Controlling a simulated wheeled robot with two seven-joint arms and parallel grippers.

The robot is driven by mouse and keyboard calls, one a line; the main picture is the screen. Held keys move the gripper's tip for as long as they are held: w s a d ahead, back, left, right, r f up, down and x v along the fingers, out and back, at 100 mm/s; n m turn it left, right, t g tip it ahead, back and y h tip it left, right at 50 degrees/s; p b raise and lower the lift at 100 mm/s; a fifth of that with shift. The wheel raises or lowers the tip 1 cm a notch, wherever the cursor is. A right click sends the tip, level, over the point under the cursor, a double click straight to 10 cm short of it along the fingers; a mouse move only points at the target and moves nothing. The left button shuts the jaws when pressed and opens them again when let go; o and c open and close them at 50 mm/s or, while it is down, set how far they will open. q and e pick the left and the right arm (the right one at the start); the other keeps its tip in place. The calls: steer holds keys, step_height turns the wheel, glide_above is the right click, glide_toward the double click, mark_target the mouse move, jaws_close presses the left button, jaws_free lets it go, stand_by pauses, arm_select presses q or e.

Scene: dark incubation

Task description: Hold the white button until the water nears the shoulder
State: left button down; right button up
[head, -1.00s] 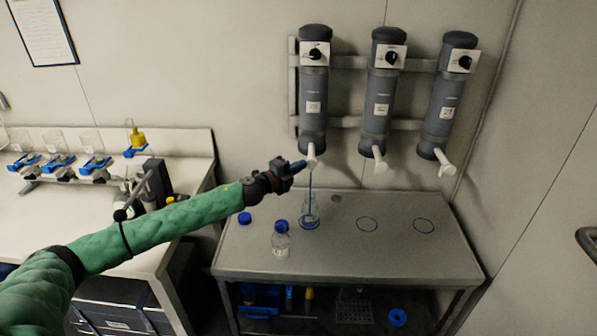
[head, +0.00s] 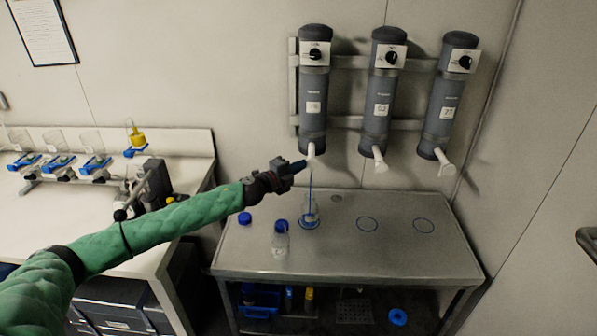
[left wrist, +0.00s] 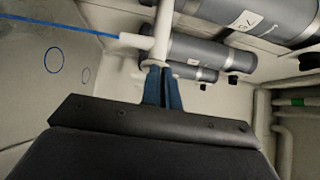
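The left dispenser (head: 313,105) has a white spout and button piece (head: 311,150) at its lower end, which also shows in the left wrist view (left wrist: 161,35). My left gripper (head: 303,163) is at this piece, its two blue fingertips (left wrist: 161,70) shut together with nothing between them. They appear to touch the white part; exact contact is unclear. A thin blue water stream (head: 310,184) falls from the spout into an open clear bottle (head: 311,207) standing upright on a blue ring. The water level is too small to read. My right gripper is not in view.
Two more dispensers (head: 375,105) (head: 441,105) hang to the right. A capped bottle (head: 281,241) and a loose blue cap (head: 245,218) stand left of the filling bottle. Two empty blue rings (head: 367,224) (head: 424,226) mark clear room on the table (head: 350,262).

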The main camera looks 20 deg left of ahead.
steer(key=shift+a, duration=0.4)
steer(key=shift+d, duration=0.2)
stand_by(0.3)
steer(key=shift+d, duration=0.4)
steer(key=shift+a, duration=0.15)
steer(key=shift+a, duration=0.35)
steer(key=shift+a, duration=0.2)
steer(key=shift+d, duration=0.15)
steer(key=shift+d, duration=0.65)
